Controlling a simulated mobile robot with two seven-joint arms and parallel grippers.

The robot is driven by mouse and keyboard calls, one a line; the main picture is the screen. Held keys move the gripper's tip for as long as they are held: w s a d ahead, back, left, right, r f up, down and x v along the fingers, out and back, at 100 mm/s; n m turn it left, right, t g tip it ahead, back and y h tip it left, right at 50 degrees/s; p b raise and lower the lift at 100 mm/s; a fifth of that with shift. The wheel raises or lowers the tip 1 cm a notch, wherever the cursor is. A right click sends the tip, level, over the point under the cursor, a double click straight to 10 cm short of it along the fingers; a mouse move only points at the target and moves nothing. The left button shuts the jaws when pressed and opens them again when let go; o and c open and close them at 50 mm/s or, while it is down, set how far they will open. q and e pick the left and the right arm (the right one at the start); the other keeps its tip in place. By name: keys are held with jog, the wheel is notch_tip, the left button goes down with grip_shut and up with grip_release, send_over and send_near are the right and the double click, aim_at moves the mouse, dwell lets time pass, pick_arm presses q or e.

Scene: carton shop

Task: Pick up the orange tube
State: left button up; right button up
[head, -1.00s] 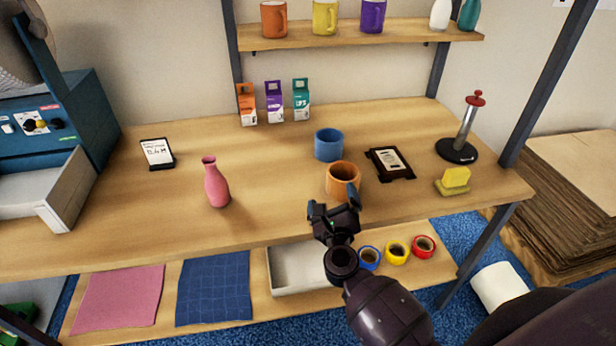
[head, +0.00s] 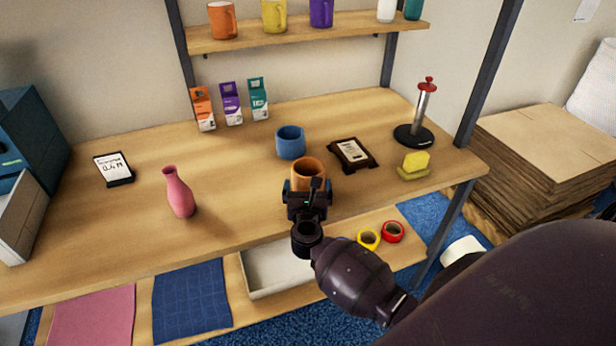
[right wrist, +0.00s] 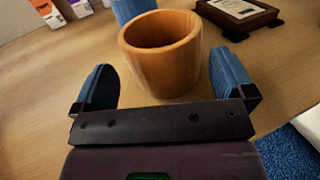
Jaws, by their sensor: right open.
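The orange tube (head: 309,171) stands upright on the table near its front edge, with its open top up. In the right wrist view the orange tube (right wrist: 162,62) is ahead of my right gripper, between the lines of the two blue fingers and beyond the palm. My right gripper (head: 306,188) is open; in the right wrist view its fingers (right wrist: 164,88) are wide apart with nothing held. In the head view it hides the lower part of the tube. I cannot tell whether the fingers touch the tube. My left gripper is not in view.
A blue tube (head: 290,142) stands close behind the orange one. A dark framed stand (head: 353,153) and a yellow sponge (head: 414,164) lie to the right. A pink vase (head: 179,192) stands to the left. A shelf with mugs (head: 300,36) is above the back.

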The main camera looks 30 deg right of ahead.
jog(key=shift+f+x, duration=0.2)
jog(key=shift+x, duration=2.3)
jog(key=c, duration=0.5)
jog(key=shift+r, duration=0.1)
